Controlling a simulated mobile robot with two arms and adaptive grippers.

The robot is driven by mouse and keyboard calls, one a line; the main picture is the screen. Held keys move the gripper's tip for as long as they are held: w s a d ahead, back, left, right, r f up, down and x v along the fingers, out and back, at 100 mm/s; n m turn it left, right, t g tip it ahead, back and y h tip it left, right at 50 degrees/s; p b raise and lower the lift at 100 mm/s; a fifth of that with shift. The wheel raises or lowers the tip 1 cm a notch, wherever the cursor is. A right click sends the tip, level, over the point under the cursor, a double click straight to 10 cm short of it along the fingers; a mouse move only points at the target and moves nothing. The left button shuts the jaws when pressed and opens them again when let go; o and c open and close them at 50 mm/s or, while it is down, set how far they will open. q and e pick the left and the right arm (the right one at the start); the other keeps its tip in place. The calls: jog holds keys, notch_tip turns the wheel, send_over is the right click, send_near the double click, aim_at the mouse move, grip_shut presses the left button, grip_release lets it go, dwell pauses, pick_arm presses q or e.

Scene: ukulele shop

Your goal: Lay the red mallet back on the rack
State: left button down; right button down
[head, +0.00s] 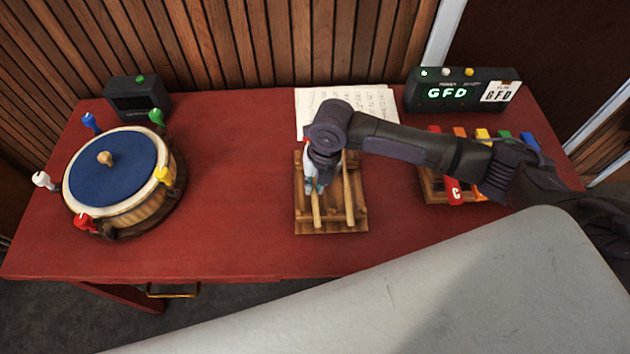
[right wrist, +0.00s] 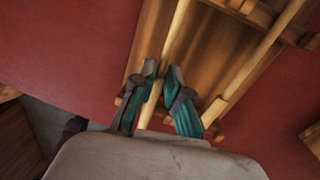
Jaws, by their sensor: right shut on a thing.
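The wooden rack (head: 332,226) lies on the red table, with two pale sticks along it. My right gripper (head: 314,187) is over its left side, shut on the left stick, the handle of the red mallet (head: 317,213). A little red shows beside my wrist; the arm hides most of the mallet's head. In the right wrist view the fingertips (right wrist: 161,82) close on the mallet handle (right wrist: 177,32), which lies over or on the rack; I cannot tell whether it touches. The second stick (head: 349,204) lies along the rack's right side. My left gripper is out of view.
A round drum with a blue top (head: 112,165) and coloured pegs stands at left. A small dark box (head: 138,97) is behind it. A white sheet (head: 375,98) lies behind the rack.

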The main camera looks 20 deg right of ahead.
jog(key=c, duration=1.1)
grip_release()
